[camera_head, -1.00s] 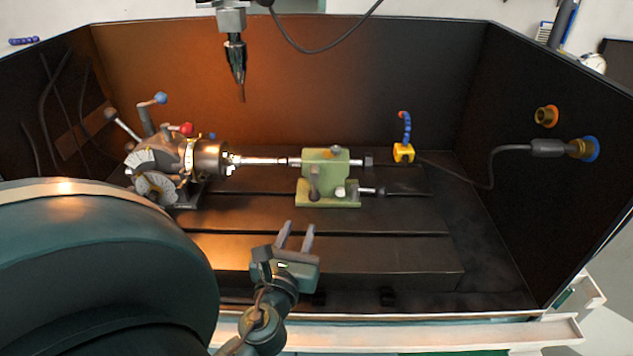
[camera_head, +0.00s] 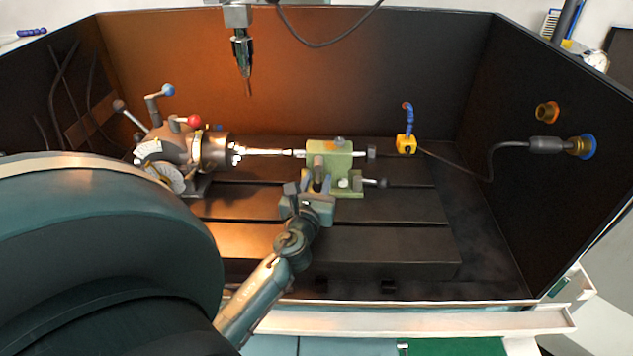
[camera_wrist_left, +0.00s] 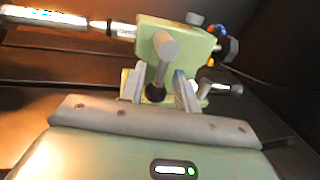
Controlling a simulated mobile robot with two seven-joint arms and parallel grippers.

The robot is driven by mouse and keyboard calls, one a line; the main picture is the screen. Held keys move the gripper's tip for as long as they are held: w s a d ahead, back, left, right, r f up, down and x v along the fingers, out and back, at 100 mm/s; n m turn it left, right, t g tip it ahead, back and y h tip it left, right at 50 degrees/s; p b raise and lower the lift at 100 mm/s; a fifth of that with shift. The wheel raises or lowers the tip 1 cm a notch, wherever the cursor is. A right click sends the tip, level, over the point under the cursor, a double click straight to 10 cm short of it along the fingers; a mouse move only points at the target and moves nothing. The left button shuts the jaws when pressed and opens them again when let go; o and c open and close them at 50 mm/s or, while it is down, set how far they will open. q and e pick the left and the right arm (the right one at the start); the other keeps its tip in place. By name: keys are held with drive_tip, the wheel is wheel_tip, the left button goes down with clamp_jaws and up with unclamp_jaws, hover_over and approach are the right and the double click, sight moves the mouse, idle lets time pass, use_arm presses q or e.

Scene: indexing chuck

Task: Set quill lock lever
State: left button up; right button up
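The green tailstock (camera_head: 343,155) stands on the slotted table. On its near face is a grey lever (camera_head: 318,173) with a hub and a dark ball knob, probably the quill lock lever. In the left wrist view the lever (camera_wrist_left: 163,62) hangs down, and its knob (camera_wrist_left: 155,92) lies between the fingers. My left gripper (camera_head: 308,188) is just in front of the tailstock. In the wrist view its fingers (camera_wrist_left: 160,88) are apart on either side of the knob, with gaps visible. My right gripper is out of view.
The indexing chuck (camera_head: 212,152) at left holds a shiny rod (camera_head: 265,152) reaching the tailstock. A tool spindle (camera_head: 243,58) hangs above. A second black-knobbed handle (camera_head: 375,183) sits right of the tailstock. A yellow block with blue hose (camera_head: 406,144) stands farther right. Dark walls enclose the table.

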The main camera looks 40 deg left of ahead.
use_arm(q)
clamp_jaws()
